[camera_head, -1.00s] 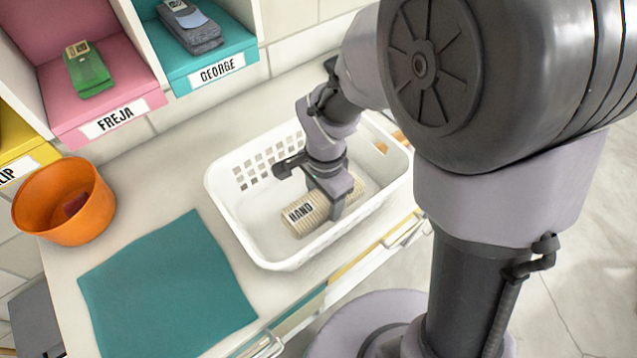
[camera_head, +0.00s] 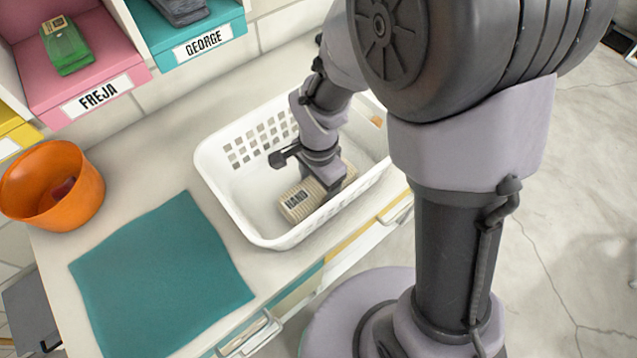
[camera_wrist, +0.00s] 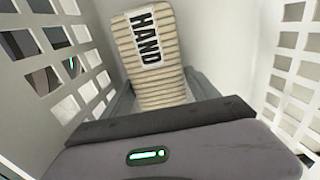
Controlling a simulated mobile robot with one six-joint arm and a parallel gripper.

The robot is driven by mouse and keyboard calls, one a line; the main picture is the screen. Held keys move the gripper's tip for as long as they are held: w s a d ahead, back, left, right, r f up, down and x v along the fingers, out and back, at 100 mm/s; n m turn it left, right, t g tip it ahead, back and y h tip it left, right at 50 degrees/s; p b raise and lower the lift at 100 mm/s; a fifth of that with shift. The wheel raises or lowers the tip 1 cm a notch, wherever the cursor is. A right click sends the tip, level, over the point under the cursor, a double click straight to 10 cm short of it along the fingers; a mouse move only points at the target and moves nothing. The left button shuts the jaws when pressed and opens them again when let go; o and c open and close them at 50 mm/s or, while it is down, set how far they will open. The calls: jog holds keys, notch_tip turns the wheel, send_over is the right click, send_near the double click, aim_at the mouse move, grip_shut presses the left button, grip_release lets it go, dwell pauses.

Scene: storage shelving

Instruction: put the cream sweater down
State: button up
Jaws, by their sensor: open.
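The cream sweater (camera_head: 300,201) is a ribbed, folded bundle with a white label reading HAND. It lies inside the white laundry basket (camera_head: 262,238), toward the basket's near side. My gripper (camera_head: 328,183) reaches down into the basket, at the sweater's right end in the head view. In the wrist view the sweater (camera_wrist: 155,60) lies straight ahead of the gripper, label up, with its near end close to the gripper body. The jaws are open; the fingertips are mostly hidden, so I cannot tell whether they touch the sweater.
A teal cloth (camera_head: 160,275) lies flat left of the basket. An orange bucket (camera_head: 55,190) stands at the counter's left. Shelf cubbies labelled FREJA (camera_head: 98,95) and GEORGE (camera_head: 202,40) are behind. The basket's slotted walls (camera_wrist: 290,60) rise on both sides of my gripper.

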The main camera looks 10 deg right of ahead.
notch_tip(320, 180, up, 17)
jog(key=d+n+t+p, duration=0.1)
jog(key=d+p, duration=0.1)
jog(key=p, duration=0.2)
jog(key=s+d+r+n+t+y, duration=0.2)
jog(key=s+d+r+n+t, duration=0.2)
jog(key=s+r, duration=0.6)
jog(key=shift+s+d+n+t, duration=0.15)
jog(key=shift+s+n+t, duration=0.25)
jog(key=shift+n, duration=0.5)
jog(key=shift+f, duration=0.1)
jog(key=shift+f+b, duration=1.85)
jog(key=shift+f, duration=0.05)
